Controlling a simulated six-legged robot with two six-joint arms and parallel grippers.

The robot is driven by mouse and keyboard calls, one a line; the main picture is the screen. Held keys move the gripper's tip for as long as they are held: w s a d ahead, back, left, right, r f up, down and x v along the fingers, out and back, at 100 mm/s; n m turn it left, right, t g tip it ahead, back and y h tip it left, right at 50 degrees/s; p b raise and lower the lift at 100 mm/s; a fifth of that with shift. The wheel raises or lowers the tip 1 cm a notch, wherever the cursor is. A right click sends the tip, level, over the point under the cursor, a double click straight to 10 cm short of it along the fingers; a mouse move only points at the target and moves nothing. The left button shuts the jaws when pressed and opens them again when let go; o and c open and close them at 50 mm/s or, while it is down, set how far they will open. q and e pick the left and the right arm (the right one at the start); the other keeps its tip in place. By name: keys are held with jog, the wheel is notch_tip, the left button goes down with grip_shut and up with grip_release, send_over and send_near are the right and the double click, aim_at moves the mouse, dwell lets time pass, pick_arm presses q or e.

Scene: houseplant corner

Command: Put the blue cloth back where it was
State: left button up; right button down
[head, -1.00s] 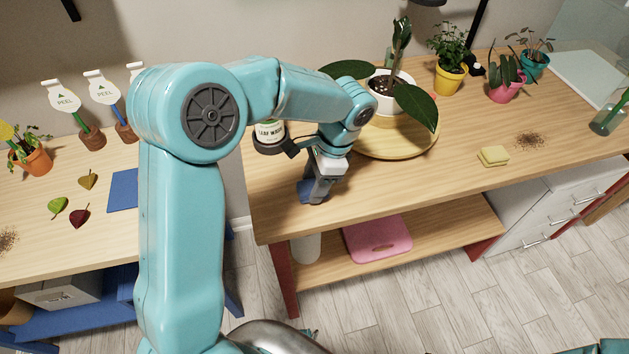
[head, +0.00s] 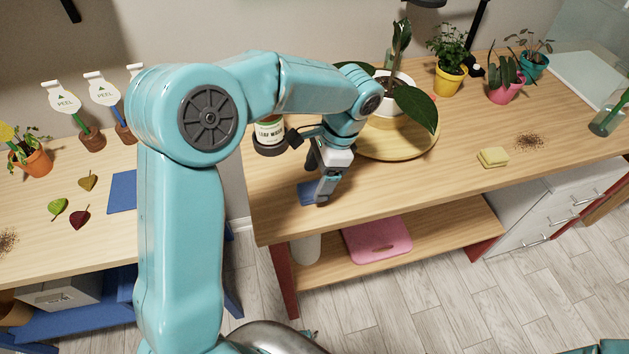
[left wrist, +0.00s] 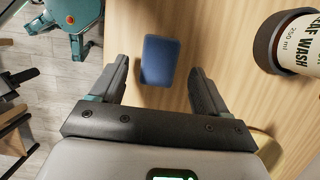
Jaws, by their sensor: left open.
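The blue cloth (head: 308,194) lies as a small folded rectangle on the wooden table near its front left edge. It also shows in the left wrist view (left wrist: 160,58), flat on the wood. My left gripper (head: 322,197) is open and points down beside the cloth, partly in front of it in the head view. In the left wrist view its two fingers (left wrist: 158,80) stand apart, with the cloth between and beyond them, and nothing is gripped. My right gripper is not in view.
A leaf wash bottle (head: 270,132) stands behind the gripper. A round wooden board (head: 420,148) bears a white pot with a large-leaved plant. A yellow sponge (head: 493,157) lies to the right. A flat blue piece (head: 123,190) lies on the left table. The front middle of the table is clear.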

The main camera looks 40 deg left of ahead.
pick_arm(q)
jog(key=v, duration=0.9)
jog(key=shift+r+p, duration=0.2)
jog(key=shift+p, duration=0.2)
jog(key=shift+d, duration=0.1)
